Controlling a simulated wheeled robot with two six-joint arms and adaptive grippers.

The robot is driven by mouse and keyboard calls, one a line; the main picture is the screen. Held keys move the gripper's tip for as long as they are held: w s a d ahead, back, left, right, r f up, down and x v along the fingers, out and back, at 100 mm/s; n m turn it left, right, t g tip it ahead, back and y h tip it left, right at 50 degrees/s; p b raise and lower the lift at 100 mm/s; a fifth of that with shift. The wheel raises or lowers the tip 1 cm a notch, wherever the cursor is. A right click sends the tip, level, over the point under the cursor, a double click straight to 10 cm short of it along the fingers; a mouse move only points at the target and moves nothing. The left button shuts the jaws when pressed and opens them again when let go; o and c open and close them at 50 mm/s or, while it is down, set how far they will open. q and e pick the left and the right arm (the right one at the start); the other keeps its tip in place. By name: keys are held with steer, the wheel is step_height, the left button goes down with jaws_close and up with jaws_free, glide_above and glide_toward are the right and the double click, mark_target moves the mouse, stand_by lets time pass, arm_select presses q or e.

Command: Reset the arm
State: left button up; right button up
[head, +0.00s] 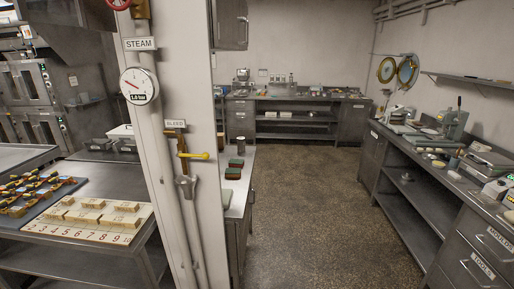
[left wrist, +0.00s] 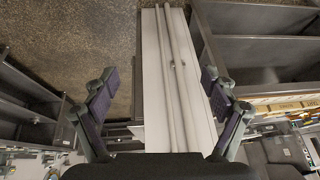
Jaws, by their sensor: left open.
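My left gripper (left wrist: 160,112) shows in the left wrist view with its two fingers spread wide apart. It is open and nothing is between the fingers. Beyond it stands a white wall panel (left wrist: 151,60) with pipes running along it. My left gripper does not show in the head view. My right gripper is in neither view.
In the head view, a white pillar carries a steam gauge (head: 139,86) and a yellow-handled bleed valve (head: 194,155). A table with a numbered board (head: 75,234) stands at the left. Counters line the right (head: 418,148) and back. The speckled floor (head: 310,215) between is clear.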

arm_select(q)
steer(key=s+f+g, duration=0.1)
steer(key=s+f, duration=0.1)
steer(key=s, duration=0.4)
steer(key=s+a+f+g, duration=0.1)
steer(key=s+f, duration=0.1)
steer(key=f, duration=1.3)
steer(key=s+a+f+g, duration=0.1)
steer(key=s+a+f, duration=0.1)
steer(key=f, duration=1.3)
steer(key=s+f, duration=1.3)
steer(key=s, duration=0.4)
steer(key=shift+s+a+f+g, duration=0.25)
steer(key=shift+a+f+g, duration=0.05)
steer(key=shift+a+g, duration=0.1)
stand_by(1.5)
